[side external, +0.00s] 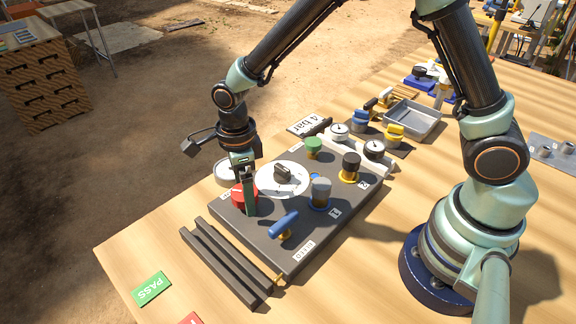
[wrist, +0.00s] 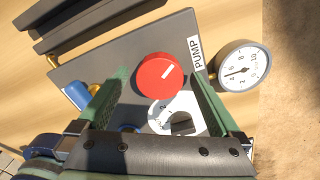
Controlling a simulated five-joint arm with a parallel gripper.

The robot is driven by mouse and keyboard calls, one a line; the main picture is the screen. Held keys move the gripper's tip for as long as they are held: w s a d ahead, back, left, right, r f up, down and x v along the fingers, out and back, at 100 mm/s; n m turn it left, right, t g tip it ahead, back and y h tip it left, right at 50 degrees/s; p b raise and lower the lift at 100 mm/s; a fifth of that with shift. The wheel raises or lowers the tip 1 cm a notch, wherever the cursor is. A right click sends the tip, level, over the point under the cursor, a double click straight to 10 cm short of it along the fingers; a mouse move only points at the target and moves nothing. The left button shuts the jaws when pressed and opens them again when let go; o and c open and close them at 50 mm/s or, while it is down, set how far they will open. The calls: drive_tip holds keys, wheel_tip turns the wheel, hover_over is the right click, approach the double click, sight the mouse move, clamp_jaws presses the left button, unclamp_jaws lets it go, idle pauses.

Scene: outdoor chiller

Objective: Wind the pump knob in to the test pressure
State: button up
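The red pump knob (wrist: 160,75) has a white line across its top and sits beside the PUMP label (wrist: 196,52) on a dark panel. My gripper (wrist: 156,73) is open, its green fingers on either side of the knob with small gaps showing. In the side external view, my gripper (side external: 249,197) points down at the red knob (side external: 237,194) and hides part of it. The round white pressure gauge (wrist: 242,66) has its needle toward the lower left of its face; the exact reading is unclear. A "4 bar" card (side external: 309,123) lies behind the panel.
The panel (side external: 262,247) also carries a white dial with a grey selector (side external: 283,172), green (side external: 313,146), black (side external: 350,165) and grey (side external: 320,191) knobs, and a blue lever (side external: 284,224). Dark rails (side external: 222,262) and a PASS card (side external: 151,288) lie in front. A metal tray (side external: 413,119) stands behind.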

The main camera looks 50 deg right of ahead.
drive_tip(key=shift+r, duration=3.45)
wheel_tip(320, 180, up, 12)
drive_tip(key=s+d+n+t, duration=0.2)
drive_tip(key=s+d+n, duration=0.2)
drive_tip(key=d+n, duration=0.4)
drive_tip(key=s+d+n+t, duration=0.3)
drive_tip(key=s+d+n, duration=0.2)
drive_tip(key=n, duration=1)
drive_tip(key=d, duration=0.3)
drive_tip(key=shift+s+r+t, duration=0.25)
drive_tip(key=shift+r+t, duration=0.05)
